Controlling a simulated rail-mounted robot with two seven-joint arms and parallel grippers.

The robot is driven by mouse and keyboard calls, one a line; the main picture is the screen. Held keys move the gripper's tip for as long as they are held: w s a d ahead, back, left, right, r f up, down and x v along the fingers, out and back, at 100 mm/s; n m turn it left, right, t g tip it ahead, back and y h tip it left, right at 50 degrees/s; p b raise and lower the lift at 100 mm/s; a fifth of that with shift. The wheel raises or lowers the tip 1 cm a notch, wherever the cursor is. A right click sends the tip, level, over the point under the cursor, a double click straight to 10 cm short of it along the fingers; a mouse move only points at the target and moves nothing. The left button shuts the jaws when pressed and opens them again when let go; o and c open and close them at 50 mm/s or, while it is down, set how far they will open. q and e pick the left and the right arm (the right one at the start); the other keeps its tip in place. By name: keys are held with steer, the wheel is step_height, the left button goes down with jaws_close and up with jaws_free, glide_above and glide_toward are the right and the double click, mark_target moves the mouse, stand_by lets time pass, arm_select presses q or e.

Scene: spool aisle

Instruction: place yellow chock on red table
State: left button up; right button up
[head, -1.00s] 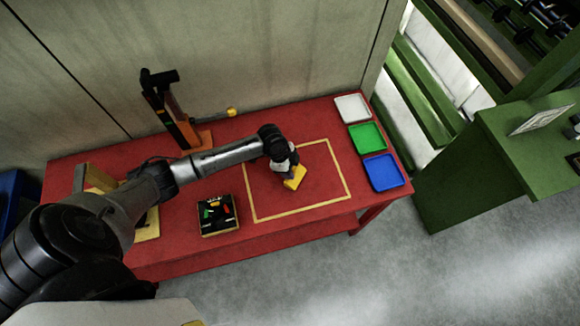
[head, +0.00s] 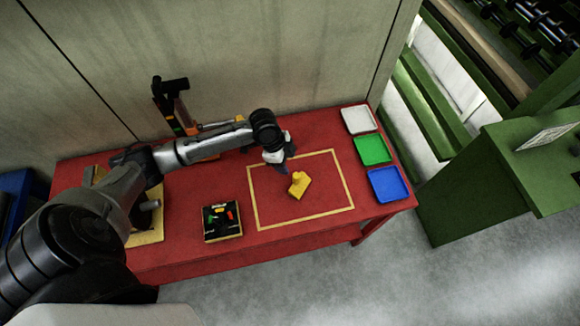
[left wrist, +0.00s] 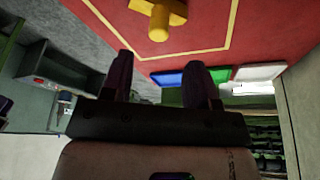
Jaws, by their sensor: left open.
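The yellow chock (head: 299,184) sits on the red table (head: 190,245), inside the yellow outlined square. It also shows at the top of the left wrist view (left wrist: 158,18), with a rounded end toward the camera. My left gripper (head: 281,166) is above the table, just up and left of the chock in the head view, and apart from it. In the left wrist view its two dark fingers (left wrist: 160,75) are spread with nothing between them. My right gripper is not in view.
White (head: 358,120), green (head: 373,149) and blue (head: 385,184) trays line the table's right end. A black box with coloured pieces (head: 221,221) lies left of the square. An orange and black upright device (head: 172,105) stands at the back. A green cabinet (head: 470,195) stands to the right.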

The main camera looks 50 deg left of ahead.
arm_select(q)
steer(key=s+d+f+n, duration=0.3)
steer(key=s+d, duration=0.9)
steer(key=s+r+n+t+y, duration=0.1)
steer(key=s+r+n+y, duration=0.2)
steer(key=s+n, duration=0.4)
steer(key=s, duration=0.4)
steer(key=shift+a+r+t, duration=0.15)
steer(key=shift+r+t, duration=0.1)
steer(key=shift+t, duration=0.05)
